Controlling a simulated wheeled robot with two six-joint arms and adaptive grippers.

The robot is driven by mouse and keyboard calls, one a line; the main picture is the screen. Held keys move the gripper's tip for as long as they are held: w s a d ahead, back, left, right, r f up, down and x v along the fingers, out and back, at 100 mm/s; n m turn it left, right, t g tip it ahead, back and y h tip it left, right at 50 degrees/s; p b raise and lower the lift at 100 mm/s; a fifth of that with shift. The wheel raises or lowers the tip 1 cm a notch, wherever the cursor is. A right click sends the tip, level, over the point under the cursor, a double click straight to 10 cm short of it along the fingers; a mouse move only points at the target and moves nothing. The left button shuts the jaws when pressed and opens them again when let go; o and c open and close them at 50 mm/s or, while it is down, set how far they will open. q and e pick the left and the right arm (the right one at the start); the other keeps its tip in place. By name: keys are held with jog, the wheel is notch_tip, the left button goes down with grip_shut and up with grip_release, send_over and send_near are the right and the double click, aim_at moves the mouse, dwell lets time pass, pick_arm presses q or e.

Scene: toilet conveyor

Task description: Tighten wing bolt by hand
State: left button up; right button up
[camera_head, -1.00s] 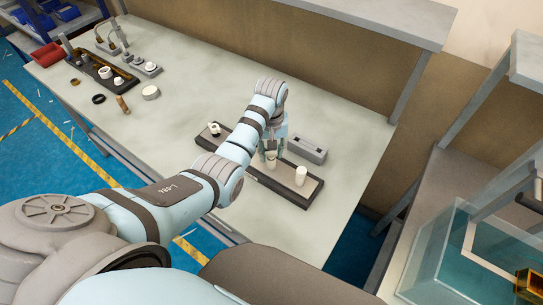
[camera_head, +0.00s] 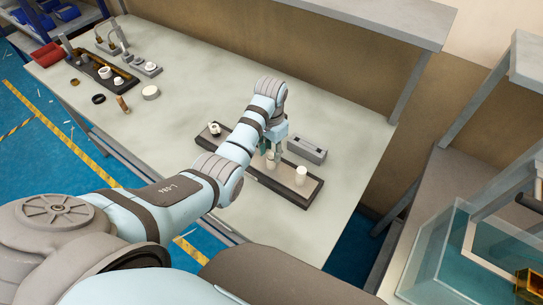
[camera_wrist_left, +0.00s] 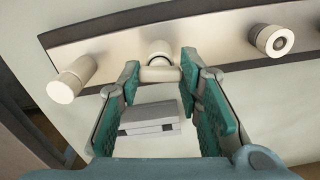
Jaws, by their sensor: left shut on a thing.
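A dark tray with a light top (camera_head: 245,142) lies on the table and holds white fittings in a row. It also shows in the wrist view (camera_wrist_left: 210,38). The middle fitting, with a wide crosspiece like a wing bolt (camera_wrist_left: 160,68), stands between the fingertips of my left gripper (camera_head: 271,157), which is shut on it. The wrist view shows both teal fingers (camera_wrist_left: 160,72) either side of the crosspiece. One white cylinder (camera_head: 301,175) stands near one tray end and another white fitting (camera_head: 214,128) near the other. My right gripper is not in view. Whether the bolt is fully seated cannot be told.
A grey block (camera_head: 307,150) with a slot lies just behind the tray. A second dark tray with fittings (camera_head: 92,65) and several small loose parts lie at the table's far left. The table (camera_head: 190,75) between the two trays is clear. A clear-walled box (camera_head: 440,245) stands at right.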

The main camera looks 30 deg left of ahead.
aim_at(271, 153)
pick_arm(q)
jog(key=o, duration=0.7)
jog(key=shift+o, duration=0.2)
jog(key=shift+r, duration=0.1)
jog(key=shift+r, duration=1.7)
jog(key=o, duration=0.5)
jog(key=shift+o, duration=0.2)
jog(key=shift+c, duration=0.4)
jog(key=c, duration=0.4)
jog(key=shift+o, duration=0.2)
